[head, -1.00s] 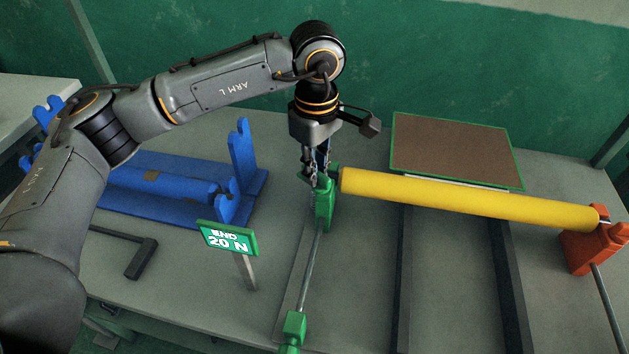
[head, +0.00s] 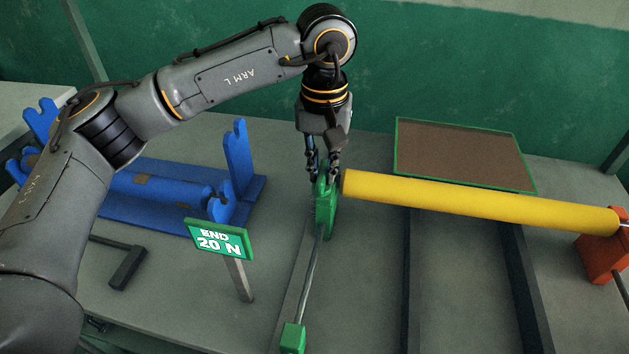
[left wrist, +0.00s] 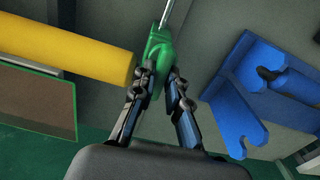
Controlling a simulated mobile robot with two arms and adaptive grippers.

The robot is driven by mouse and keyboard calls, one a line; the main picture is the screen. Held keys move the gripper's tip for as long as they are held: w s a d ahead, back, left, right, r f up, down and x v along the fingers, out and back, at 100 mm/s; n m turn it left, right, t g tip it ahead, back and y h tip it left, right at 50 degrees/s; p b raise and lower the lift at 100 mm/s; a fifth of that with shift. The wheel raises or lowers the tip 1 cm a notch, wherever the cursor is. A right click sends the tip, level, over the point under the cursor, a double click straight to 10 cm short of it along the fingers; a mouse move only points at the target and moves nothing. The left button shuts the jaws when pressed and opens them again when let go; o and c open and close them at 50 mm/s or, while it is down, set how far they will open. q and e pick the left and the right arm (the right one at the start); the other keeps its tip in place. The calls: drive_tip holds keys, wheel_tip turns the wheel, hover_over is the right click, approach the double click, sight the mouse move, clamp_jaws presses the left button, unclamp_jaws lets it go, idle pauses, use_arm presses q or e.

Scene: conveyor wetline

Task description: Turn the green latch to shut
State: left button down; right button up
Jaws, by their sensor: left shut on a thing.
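The green end holder (head: 326,215) stands on the bench at the left end of the yellow roller (head: 470,200); it also shows in the left wrist view (left wrist: 157,48). My left gripper (head: 323,178) points down from above and is shut on the green latch at the top of this holder. In the left wrist view, my left gripper (left wrist: 160,80) has its two fingers on either side of the green part. The latch is largely hidden by the fingers, so its exact angle cannot be told. My right gripper is not in view.
An orange holder (head: 602,258) is at the roller's right end. A brown green-edged panel (head: 465,150) lies behind the roller.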

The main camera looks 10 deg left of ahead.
sight(323, 170)
use_arm(q)
drive_tip(key=c, duration=1.3)
unclamp_jaws()
drive_tip(key=shift+c, duration=0.2)
drive_tip(key=shift+r+p, duration=2.1)
drive_tip(key=shift+r, duration=1.4)
